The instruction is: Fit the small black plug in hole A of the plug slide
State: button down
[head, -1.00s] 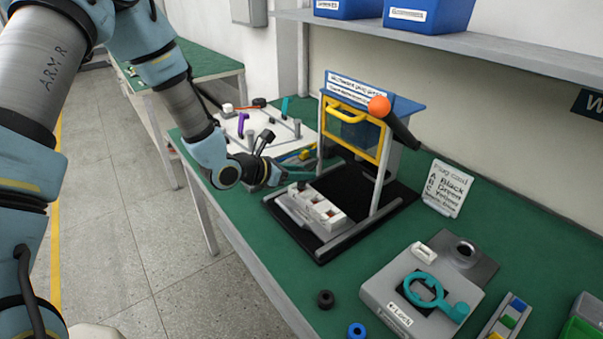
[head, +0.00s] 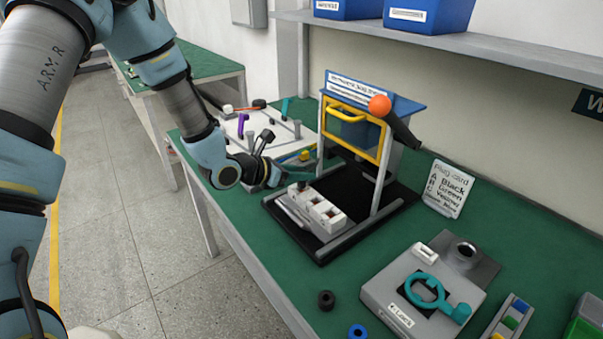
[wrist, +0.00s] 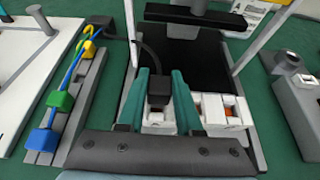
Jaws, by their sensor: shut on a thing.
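My gripper (wrist: 161,84) is shut on the small black plug (wrist: 159,90), with one teal finger on each side of it. The plug slide (head: 327,214) is a white block with a row of square holes, lying on the black base of the fixture. In the wrist view the plug is over the near-left end of the slide (wrist: 215,101), at its leftmost hole. I cannot tell how deep the plug sits, as the fingers hide part of it. The other two holes show open with reddish insides. In the head view my gripper (head: 298,178) reaches the slide's left end.
The fixture has a yellow gate frame (head: 383,145), grey rails and an orange-knobbed lever (head: 379,105). A plug card (head: 446,188) stands to its right. A grey box (head: 420,300) with a teal ring stands at front right.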

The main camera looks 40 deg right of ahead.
jog(key=shift+f+b, duration=0.85)
jog(key=shift+f, duration=0.05)
jog(key=c, duration=0.5)
grip_release()
jog(key=b+v, duration=0.2)
jog(key=v, duration=0.8)
jog(key=shift+a+r+b, duration=0.15)
jog(key=shift+a+b, duration=0.2)
jog(key=shift+b, duration=0.05)
jog(key=shift+a, duration=0.1)
jog(key=w+a+r+m+t+y, duration=0.1)
jog(key=a+m+y, duration=0.5)
jog(key=a, duration=1.3)
jog(key=w+a+r+m+t+y, duration=0.1)
jog(key=a+m+y, duration=0.5)
jog(key=a+m, duration=0.6)
jog(key=w+a+r, duration=0.1)
jog(key=a, duration=0.7)
jog(key=shift+w+r+m+y, duration=0.2)
jog(key=shift+w+m+y, duration=0.1)
